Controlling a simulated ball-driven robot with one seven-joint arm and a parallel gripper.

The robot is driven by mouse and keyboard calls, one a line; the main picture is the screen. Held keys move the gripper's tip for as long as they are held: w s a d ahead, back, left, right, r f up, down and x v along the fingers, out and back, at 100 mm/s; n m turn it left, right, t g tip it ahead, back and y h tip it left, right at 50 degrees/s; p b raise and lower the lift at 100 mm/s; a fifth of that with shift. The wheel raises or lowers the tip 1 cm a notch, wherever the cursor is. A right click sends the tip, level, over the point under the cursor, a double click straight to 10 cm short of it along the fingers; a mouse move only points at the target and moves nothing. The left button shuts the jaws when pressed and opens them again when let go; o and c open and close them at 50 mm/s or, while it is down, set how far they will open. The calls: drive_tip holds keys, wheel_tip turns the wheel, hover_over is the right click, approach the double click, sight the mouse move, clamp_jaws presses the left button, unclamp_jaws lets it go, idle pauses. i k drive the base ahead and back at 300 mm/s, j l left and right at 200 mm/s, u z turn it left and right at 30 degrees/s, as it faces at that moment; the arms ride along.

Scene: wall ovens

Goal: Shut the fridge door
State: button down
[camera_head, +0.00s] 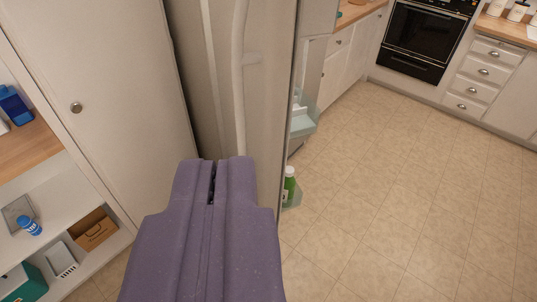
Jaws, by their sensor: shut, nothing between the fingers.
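The fridge door (262,90) stands open in the middle of the view, its outer face and long vertical handle (239,60) towards me. Its inner side faces right, with shelf bins (302,122) and a green bottle with a white cap (289,183) in the low bin. My purple gripper (212,168) is shut and empty in front of the lower part of the door. I cannot tell whether it touches the door. It hides the door's lower left part.
A white cabinet door with a round knob (76,107) is at left. Open shelves below and beside it hold a blue bottle (30,226) and a cardboard box (93,229). An oven (425,38) and drawers (479,90) stand at the back right. The tiled floor (400,200) at right is clear.

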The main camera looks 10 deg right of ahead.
sight(256, 43)
drive_tip(key=i+j+u, duration=0.1)
drive_tip(key=i+j, duration=0.15)
drive_tip(key=i, duration=0.25)
drive_tip(key=i+j+u, duration=0.15)
drive_tip(key=i, duration=0.3)
